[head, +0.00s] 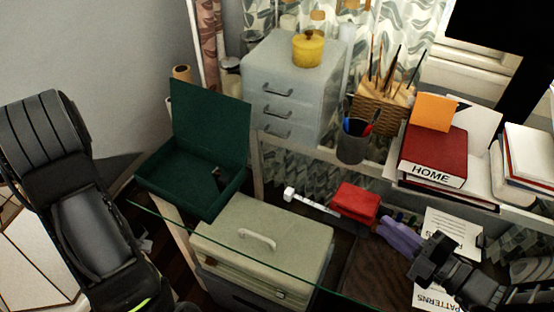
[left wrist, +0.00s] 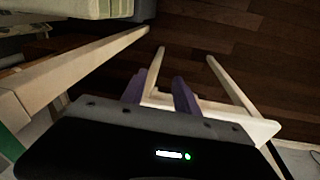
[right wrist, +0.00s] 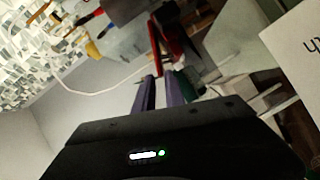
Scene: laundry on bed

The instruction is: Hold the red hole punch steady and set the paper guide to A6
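The red hole punch (head: 356,203) lies on the desk in the head view. A pale bar, which looks like its paper guide (head: 312,201), extends left from it to a white end piece; its size marks are too small to read. My right gripper (head: 388,224) is just right of the punch, its purple fingers pointing toward it, apparently not touching. In the right wrist view the fingers (right wrist: 160,80) stand slightly apart with nothing clearly between them. My left gripper (left wrist: 158,82) shows in the left wrist view, fingers apart and empty over dark floor; the head view shows only its arm.
A beige case (head: 215,225) with a handle stands in front of the bar. An open green box (head: 160,185) is at the left. A pencil cup (head: 352,148), a grey drawer unit (head: 280,85) and a red HOME book (head: 432,150) are behind. Papers lie near my right arm.

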